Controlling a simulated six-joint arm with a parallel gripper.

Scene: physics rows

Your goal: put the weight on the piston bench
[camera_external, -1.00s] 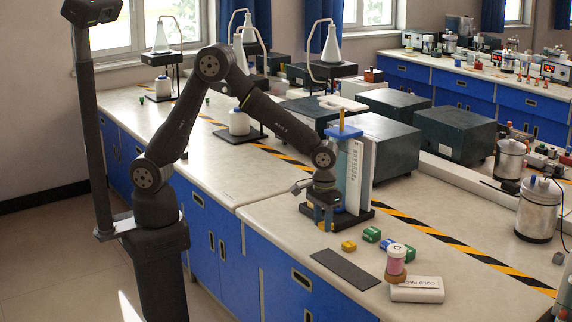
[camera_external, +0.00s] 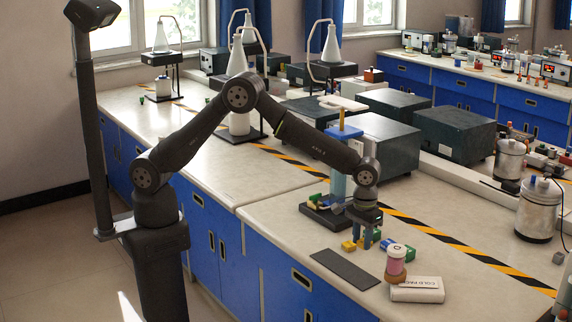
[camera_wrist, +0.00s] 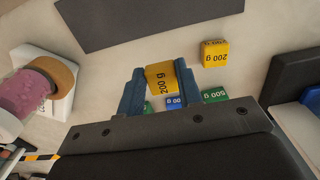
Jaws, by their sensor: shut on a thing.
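The piston bench (camera_external: 340,182) stands upright at centre in the external view, with a pale blue column, a blue cap and a dark base. My arm hides part of it. My gripper (camera_external: 364,243) is low over the bench top, in front and to the right of it. In the wrist view my gripper (camera_wrist: 148,88) is shut on a yellow weight (camera_wrist: 162,77) marked 200 g. I cannot tell whether this weight touches the bench top. Another yellow 200 g weight (camera_wrist: 214,54) sits apart, to the right; it also shows in the external view (camera_external: 348,246).
A green 500 g weight (camera_wrist: 214,95) and a blue weight (camera_wrist: 175,102) lie close by. A dark mat (camera_external: 345,268) lies in front. A pink-filled jar (camera_external: 396,262) and a white cold-pack box (camera_external: 417,289) stand to the right.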

